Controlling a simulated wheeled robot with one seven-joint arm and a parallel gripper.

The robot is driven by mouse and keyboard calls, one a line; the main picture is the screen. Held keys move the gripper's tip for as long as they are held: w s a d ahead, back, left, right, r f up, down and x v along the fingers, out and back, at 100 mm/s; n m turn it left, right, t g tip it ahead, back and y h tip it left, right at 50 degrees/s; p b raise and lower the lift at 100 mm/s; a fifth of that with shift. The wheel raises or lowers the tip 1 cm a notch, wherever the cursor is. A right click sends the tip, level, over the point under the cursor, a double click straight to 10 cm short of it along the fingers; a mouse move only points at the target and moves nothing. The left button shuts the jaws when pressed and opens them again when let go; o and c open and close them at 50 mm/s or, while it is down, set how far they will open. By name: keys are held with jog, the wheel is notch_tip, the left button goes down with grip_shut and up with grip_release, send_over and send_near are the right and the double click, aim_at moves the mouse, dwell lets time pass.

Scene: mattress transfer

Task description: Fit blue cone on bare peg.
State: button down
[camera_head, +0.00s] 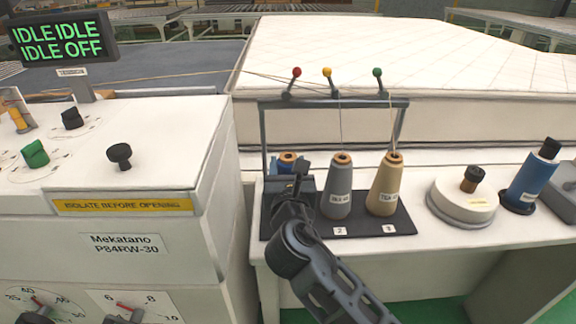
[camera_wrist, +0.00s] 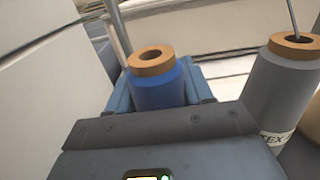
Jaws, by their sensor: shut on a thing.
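The blue cone (camera_head: 287,165) with a tan top shows behind my wrist at the left end of the dark cone stand (camera_head: 350,222). In the wrist view the blue cone (camera_wrist: 160,92) sits upright between the blue fingers of my gripper (camera_wrist: 162,85), which is shut on it. The cone's lower part is hidden by my gripper. The bare peg does not show; my arm covers the stand's left place. Whether the cone touches the stand or a peg, I cannot tell.
A grey cone (camera_head: 337,197) and a tan cone (camera_head: 384,190) stand on places 2 and 3, threaded upward. A frame (camera_head: 335,103) with three coloured balls rises behind. A round white container (camera_head: 461,205) and a blue cylinder (camera_head: 531,178) stand right. The control cabinet (camera_head: 130,150) is left.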

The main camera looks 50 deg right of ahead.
jog(key=shift+f, duration=0.25)
jog(key=shift+c, duration=1.9)
grip_release()
jog(key=b+v, duration=0.1)
jog(key=v, duration=0.7)
